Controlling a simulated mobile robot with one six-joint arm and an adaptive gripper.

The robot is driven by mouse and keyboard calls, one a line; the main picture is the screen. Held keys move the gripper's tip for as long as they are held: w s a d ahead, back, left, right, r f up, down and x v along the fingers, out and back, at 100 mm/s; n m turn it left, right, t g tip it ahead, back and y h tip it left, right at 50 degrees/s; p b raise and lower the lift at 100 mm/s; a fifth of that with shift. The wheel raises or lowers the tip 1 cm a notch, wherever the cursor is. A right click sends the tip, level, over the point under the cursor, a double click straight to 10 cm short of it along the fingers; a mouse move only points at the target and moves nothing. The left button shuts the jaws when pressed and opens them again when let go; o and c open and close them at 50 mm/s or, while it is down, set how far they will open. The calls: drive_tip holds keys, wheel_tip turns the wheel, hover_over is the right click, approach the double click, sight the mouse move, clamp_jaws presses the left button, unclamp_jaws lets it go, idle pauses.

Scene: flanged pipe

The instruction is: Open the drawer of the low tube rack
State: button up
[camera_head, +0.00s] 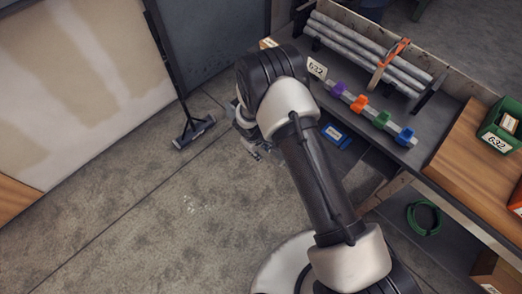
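A rack (443,78) holding several long grey tubes (350,42) stands at the upper right, with a wooden back edge and dark surfaces. My gripper (257,152) hangs beyond my arm, left of the rack and over the grey floor. It is small and partly hidden by my wrist. I cannot tell whether its fingers are open, and no held object is visible.
A green bin (501,127) stands right. The left floor is mostly clear.

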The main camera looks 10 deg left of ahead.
wheel_tip(320, 180, up, 16)
drive_tip(key=s+a+p, duration=0.2)
drive_tip(key=p, duration=0.6)
drive_tip(key=shift+s+f, duration=0.2)
idle(0.7)
drive_tip(key=shift+f, duration=0.1)
drive_tip(key=shift+r, duration=0.2)
idle(0.3)
wheel_tip(320, 180, up, 12)
drive_tip(key=s+a, duration=0.1)
drive_tip(key=s, duration=0.1)
drive_tip(key=shift+a+f, duration=0.15)
drive_tip(key=shift+f, duration=0.1)
